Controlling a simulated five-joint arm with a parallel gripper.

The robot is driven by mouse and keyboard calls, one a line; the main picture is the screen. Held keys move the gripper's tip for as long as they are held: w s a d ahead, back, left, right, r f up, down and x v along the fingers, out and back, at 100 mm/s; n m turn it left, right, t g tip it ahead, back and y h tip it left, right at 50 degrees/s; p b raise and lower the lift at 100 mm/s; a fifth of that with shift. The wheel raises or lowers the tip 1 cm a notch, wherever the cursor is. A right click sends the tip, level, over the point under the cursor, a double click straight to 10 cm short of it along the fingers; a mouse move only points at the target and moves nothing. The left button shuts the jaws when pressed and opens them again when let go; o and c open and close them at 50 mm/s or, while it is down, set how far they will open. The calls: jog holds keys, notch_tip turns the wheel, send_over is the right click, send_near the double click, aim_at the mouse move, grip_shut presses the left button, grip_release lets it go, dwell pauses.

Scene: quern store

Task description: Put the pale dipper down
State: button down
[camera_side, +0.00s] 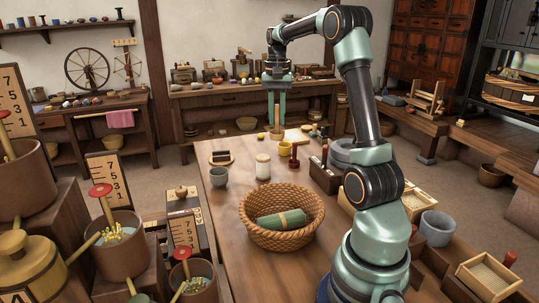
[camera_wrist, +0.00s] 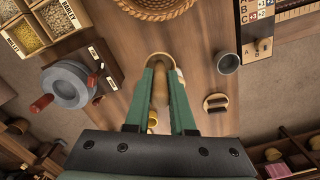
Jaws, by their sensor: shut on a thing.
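The pale dipper (camera_wrist: 160,88) is a light wooden piece, upright between my fingers in the wrist view; a tan round end shows beyond the fingertips. My gripper (camera_side: 276,118) points down over the far end of the table and is shut on it. In the side view the dipper (camera_side: 277,131) shows as a small tan piece below the fingertips. I cannot tell whether it touches the table. My fingers hide part of it.
A wicker basket (camera_side: 250,230) holding a green roll (camera_side: 282,220) stands on the wooden table (camera_side: 215,262). Near my gripper are a white jar (camera_side: 263,167), a yellow cup (camera_side: 285,149), a grey cup (camera_side: 219,177) and a brush (camera_side: 221,158). A grey quern (camera_wrist: 68,84) stands left in the wrist view.

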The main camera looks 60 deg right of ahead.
jog(key=w+a, duration=0.9)
jog(key=w, duration=0.2)
jog(key=f, duration=2)
jog(key=shift+w+f, duration=0.1)
jog(key=shift+w, duration=0.1)
jog(key=shift+f, duration=0.15)
jog(key=c, duration=0.8)
grip_release()
jog(key=shift+o, duration=0.2)
